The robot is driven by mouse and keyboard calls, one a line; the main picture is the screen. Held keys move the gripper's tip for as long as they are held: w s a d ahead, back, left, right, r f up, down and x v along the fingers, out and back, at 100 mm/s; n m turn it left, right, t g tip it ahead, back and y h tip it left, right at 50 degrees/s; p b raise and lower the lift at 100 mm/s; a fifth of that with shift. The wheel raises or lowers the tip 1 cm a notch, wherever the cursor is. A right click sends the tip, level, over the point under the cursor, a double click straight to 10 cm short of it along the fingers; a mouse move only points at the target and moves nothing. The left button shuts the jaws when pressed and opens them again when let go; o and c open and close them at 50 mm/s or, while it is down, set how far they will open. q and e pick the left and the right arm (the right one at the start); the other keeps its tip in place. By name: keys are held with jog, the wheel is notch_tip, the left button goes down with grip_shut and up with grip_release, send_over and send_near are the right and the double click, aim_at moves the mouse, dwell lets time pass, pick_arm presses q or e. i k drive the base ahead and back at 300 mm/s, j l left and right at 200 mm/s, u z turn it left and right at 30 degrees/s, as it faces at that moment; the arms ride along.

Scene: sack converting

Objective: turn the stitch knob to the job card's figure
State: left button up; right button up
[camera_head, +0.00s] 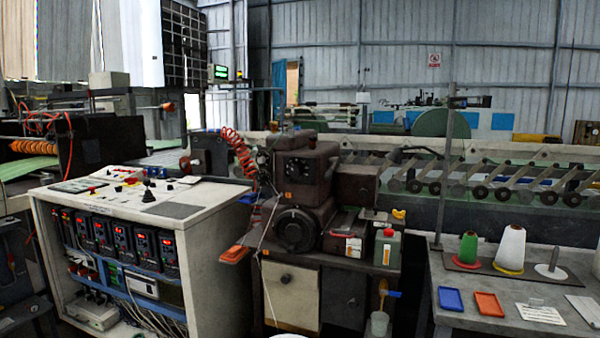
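A dark brown sewing machine head (305,190) stands on a bench in the middle. A round dark dial (297,169) with pale marks on its front looks like the stitch knob; its setting is too small to read. A larger dark handwheel (295,229) sits below it. A white printed card (540,314) lies on the grey table at the right, and another pale sheet (584,308) lies at its right edge. Either may be the job card; I cannot read a figure on them. Neither of my grippers shows in this view.
A white control cabinet (210,265) with several drives stands left of the machine. A green bottle (387,247) stands on the machine's bench. The grey table (455,325) holds thread cones (511,249), a blue tray (451,299) and an orange tray (489,304). A thin post (444,175) rises behind it.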

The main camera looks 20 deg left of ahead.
aim_at(295, 170)
jog(key=i+l+z, duration=0.15)
jog(key=i+l, duration=0.15)
jog(key=i+l+z, duration=0.2)
jog(key=i, duration=0.25)
jog(key=i+l+z, duration=0.15)
jog(key=i, duration=0.3)
jog(key=u, duration=1.8)
jog(key=k, duration=0.05)
